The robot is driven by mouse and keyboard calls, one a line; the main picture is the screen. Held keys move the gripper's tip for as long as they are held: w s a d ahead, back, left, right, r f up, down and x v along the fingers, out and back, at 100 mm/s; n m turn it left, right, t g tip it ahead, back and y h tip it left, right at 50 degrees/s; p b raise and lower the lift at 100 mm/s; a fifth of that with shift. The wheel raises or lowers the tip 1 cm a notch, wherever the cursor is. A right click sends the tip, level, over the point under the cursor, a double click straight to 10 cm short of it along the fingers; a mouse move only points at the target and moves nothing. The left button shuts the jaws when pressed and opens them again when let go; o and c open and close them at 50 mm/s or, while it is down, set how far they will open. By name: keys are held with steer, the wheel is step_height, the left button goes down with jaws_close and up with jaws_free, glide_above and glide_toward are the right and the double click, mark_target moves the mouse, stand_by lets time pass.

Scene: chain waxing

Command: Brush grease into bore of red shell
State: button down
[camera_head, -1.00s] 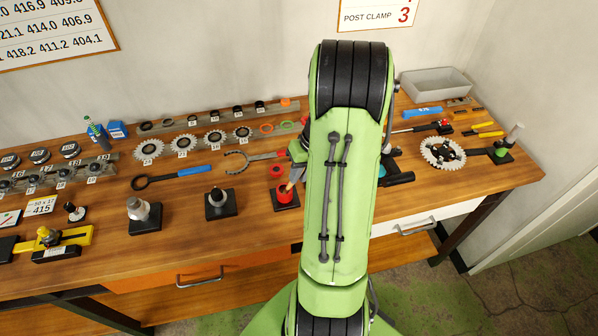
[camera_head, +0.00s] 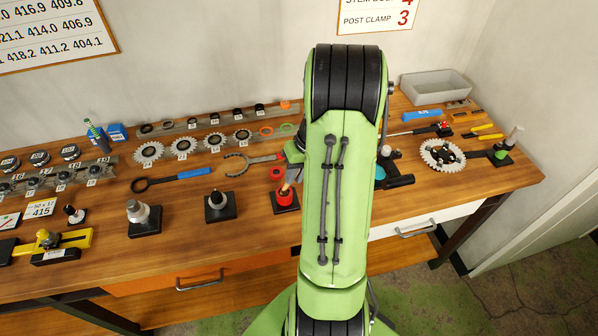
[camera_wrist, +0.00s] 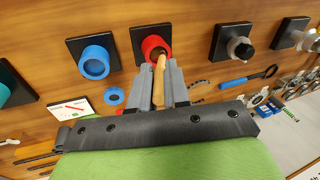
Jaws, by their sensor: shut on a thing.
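The red shell (camera_head: 285,201) stands upright on a black square base on the bench, left of my arm in the head view. In the wrist view the red shell (camera_wrist: 151,43) is just beyond my fingertips, its opening partly covered. My gripper (camera_wrist: 160,88) is shut on a brush with a tan wooden handle (camera_wrist: 158,88). The brush's far end overlaps the mouth of the shell in both views. I cannot tell how deep it sits in the bore. In the head view my arm hides most of the gripper.
A blue shell (camera_wrist: 95,64) on a black base stands beside the red one. A red ring (camera_head: 276,173) lies behind the shell. Tools and chainrings crowd the bench.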

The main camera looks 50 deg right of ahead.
steer(key=shift+s+a+f, duration=0.1)
steer(key=shift+s+d, duration=0.55)
steer(key=shift+d, duration=0.2)
steer(key=shift+w, duration=0.1)
steer(key=shift+w+a, duration=0.3)
steer(key=shift+w, duration=0.55)
